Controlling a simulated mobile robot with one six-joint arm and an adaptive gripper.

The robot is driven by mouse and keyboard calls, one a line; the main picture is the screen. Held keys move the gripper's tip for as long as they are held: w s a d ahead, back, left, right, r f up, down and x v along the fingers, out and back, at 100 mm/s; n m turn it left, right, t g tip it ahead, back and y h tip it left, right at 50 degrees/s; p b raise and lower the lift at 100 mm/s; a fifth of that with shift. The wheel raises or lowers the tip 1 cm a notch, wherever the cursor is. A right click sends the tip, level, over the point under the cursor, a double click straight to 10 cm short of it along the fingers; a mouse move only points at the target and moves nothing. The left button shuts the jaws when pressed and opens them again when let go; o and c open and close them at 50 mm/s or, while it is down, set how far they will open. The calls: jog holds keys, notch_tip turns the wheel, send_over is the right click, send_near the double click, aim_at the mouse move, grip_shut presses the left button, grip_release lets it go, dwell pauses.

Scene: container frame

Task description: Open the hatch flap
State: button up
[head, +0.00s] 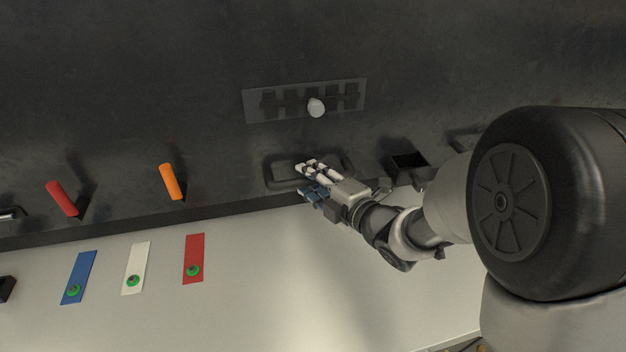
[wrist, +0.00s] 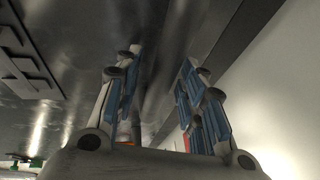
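A dark, rounded rectangular piece (head: 283,172), which looks like the hatch flap, sits low on the dark panel in the head view. Its right part is hidden behind my gripper, so I cannot tell how far it stands open. My gripper (head: 309,179) is in front of its middle, fingers pointing left. In the wrist view my gripper (wrist: 160,60) has its two blue-padded fingers apart with nothing held between them. I cannot tell whether a finger touches the flap.
An orange handle (head: 171,181) and a red handle (head: 62,198) stick out at left. A black open box (head: 409,161) is at right. Blue (head: 79,274), white (head: 137,263) and red (head: 194,255) strips carry green buttons.

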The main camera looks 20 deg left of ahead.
grip_shut()
jog(key=shift+s, duration=0.1)
dwell(0.6)
